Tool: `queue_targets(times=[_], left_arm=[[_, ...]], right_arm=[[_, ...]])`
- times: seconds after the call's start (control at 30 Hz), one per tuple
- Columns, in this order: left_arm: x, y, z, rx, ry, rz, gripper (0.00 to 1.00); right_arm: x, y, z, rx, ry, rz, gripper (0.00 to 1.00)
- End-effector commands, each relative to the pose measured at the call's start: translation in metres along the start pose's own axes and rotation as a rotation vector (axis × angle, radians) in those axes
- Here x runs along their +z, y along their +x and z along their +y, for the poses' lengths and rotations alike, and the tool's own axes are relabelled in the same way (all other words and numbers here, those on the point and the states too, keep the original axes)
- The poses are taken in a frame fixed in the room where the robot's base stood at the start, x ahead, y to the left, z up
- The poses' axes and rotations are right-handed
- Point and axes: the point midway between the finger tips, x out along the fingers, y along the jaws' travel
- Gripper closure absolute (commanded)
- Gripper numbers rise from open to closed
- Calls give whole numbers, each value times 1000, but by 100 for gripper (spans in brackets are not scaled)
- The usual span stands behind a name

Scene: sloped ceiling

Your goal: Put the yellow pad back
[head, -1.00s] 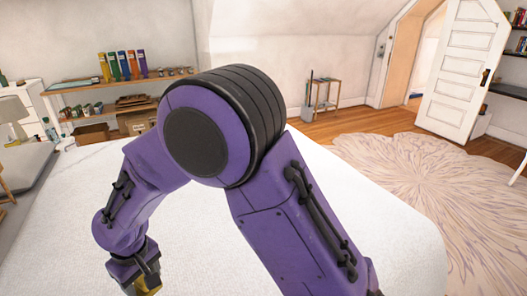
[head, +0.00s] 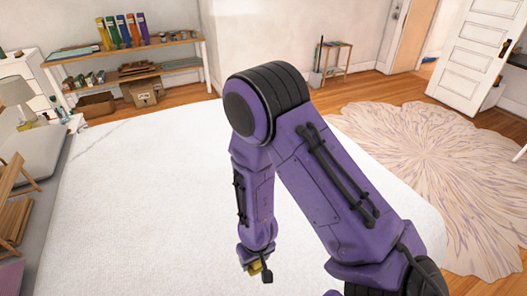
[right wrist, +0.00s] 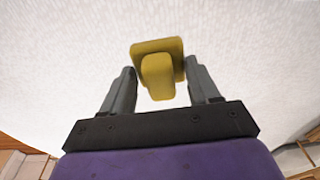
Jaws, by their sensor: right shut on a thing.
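The yellow pad (right wrist: 157,70) is a small mustard-yellow block with a narrower part standing out toward the camera. It sits between the two grey fingers of my right gripper (right wrist: 160,84) in the right wrist view, and the fingers are shut on it. In the head view, the right gripper (head: 257,274) points down over the white surface, and only a bit of the yellow pad (head: 256,268) shows there. The gap between pad and surface cannot be told. My left gripper is not in view.
A wide white surface (head: 130,215) fills the middle, largely bare. A shelf with coloured binders (head: 122,31) and boxes stands at the back left. A grey seat and wooden chair (head: 15,210) are at the left edge. A round pale rug (head: 420,150) and white door (head: 480,50) are at right.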

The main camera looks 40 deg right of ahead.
Motion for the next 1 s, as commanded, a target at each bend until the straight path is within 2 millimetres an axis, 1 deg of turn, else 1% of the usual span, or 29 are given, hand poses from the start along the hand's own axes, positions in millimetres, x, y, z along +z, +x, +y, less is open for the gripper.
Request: queue_targets(times=[0.03,0.1,0.2,0.27,0.4,0.6,0.67,0.7,0.8,0.9,1.0], left_arm=[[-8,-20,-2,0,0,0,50],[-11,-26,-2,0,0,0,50],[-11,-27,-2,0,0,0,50],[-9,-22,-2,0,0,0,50],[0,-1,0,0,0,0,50],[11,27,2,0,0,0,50],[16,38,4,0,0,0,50],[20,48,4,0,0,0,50],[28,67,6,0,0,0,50],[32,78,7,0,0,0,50],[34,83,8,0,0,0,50]], right_arm=[[12,-14,8,8,17,-5,73],[24,-15,15,14,34,-1,73],[30,-12,21,19,48,7,73],[26,-5,21,19,50,11,73],[-1,18,18,17,51,14,73],[-45,44,14,17,49,15,73],[-57,53,13,17,50,14,73],[-60,64,13,18,50,12,73],[-73,82,12,17,50,13,73],[-82,93,11,18,50,12,73],[-88,96,10,18,49,11,73]])
